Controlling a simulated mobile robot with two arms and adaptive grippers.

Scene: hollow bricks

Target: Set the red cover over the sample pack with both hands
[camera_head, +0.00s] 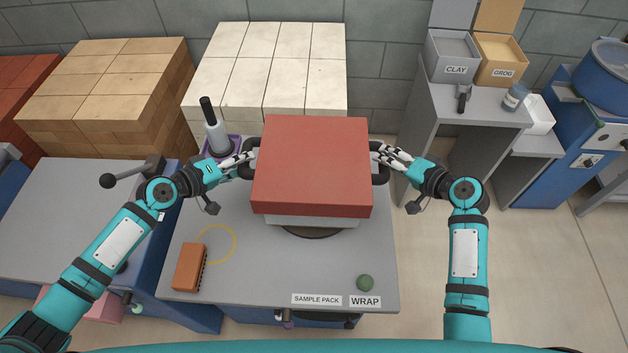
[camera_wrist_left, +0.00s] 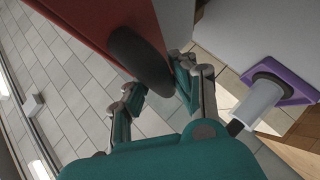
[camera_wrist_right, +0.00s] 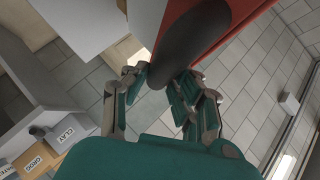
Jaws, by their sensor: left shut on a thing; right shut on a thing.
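The red cover (camera_head: 311,165) is a wide box with a dark loop handle on each side. It appears level over the sample pack (camera_head: 312,222), of which only a pale band shows below the cover's front edge. I cannot tell whether the cover rests on the pack or hangs just above it. My left gripper (camera_head: 250,157) is shut on the left handle, which shows in the left wrist view (camera_wrist_left: 140,60). My right gripper (camera_head: 378,151) is shut on the right handle, which shows in the right wrist view (camera_wrist_right: 190,40).
Below the pack is a dark round plate (camera_head: 310,233) on the grey table (camera_head: 270,275). A grey cylinder (camera_head: 217,135) on a purple base stands behind my left gripper.

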